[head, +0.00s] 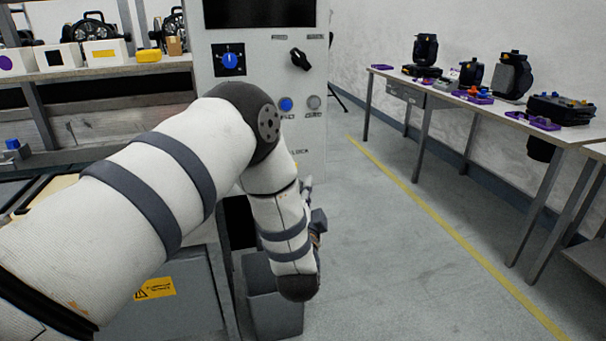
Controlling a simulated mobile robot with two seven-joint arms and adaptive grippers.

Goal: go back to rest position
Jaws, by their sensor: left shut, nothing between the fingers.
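My left arm reaches in from the left and bends down in front of a grey control cabinet (262,75). My left gripper (318,222) shows only in part, as a dark shape behind the right side of the forearm. It is shut and holds nothing visible. It hangs in the air beside the cabinet, above a grey bin (274,300). The forearm hides most of the gripper. My right gripper is not in view.
A long bench (440,95) on the right holds several black lamps and purple parts. A shelf (110,68) at the back left holds white boxes and a yellow block. The grey floor (400,260) between, with a yellow line, is clear.

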